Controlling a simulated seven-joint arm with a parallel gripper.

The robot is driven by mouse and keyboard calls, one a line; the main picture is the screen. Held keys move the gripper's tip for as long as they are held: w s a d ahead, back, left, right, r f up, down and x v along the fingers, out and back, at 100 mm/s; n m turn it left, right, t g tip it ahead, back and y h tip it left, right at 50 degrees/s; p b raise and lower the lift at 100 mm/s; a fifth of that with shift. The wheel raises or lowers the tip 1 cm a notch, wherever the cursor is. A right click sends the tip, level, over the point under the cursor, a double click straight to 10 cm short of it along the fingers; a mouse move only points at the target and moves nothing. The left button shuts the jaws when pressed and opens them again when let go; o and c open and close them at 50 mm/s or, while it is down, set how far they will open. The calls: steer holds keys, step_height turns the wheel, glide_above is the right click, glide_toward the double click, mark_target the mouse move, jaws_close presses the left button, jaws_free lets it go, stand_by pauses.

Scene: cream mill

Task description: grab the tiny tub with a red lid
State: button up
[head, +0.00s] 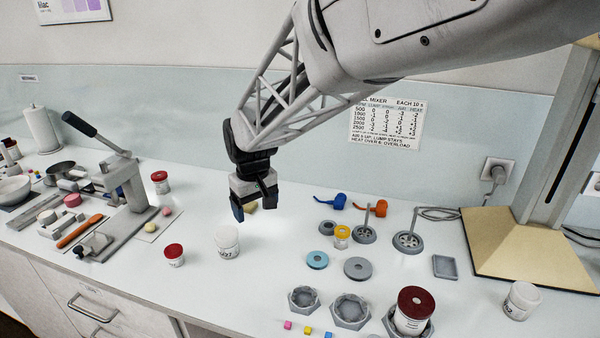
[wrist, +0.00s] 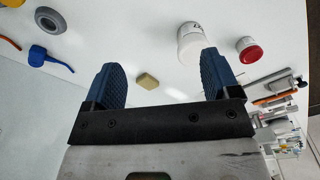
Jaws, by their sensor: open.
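Two small white tubs with red lids show in the head view. One (head: 174,256) stands near the front edge of the bench, left of a plain white tub (head: 227,243). The other (head: 160,183) stands farther back, beside the lever press. The wrist view shows one red-lidded tub (wrist: 249,51), just right of the white tub (wrist: 191,42), beyond my right finger. My gripper (head: 252,211) is open and empty above the bench, right of and behind the front red-lidded tub. In the wrist view, a beige block (wrist: 147,80) lies below, between my gripper's fingers (wrist: 160,62).
A lever press (head: 120,190) stands at left. A larger jar with a dark red lid (head: 415,305) sits in a holder at front right. Grey discs, hexagonal holders (head: 350,312) and blue and orange tools (head: 332,201) fill the right side. The bench around the front red-lidded tub is mostly clear.

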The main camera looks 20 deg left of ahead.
steer(key=s+a+f+n, duration=0.2)
steer(key=a+f, duration=0.2)
steer(key=a, duration=0.6)
steer(key=n, duration=0.2)
glide_above(174, 249)
step_height(174, 249, down, 5)
steer(key=shift+f, duration=0.1)
steer(key=shift+d+f, duration=0.1)
steer(key=shift+f, duration=1.2)
steer(key=shift+f, duration=2.6)
steer(key=shift+c, duration=0.2)
steer(key=c, duration=1)
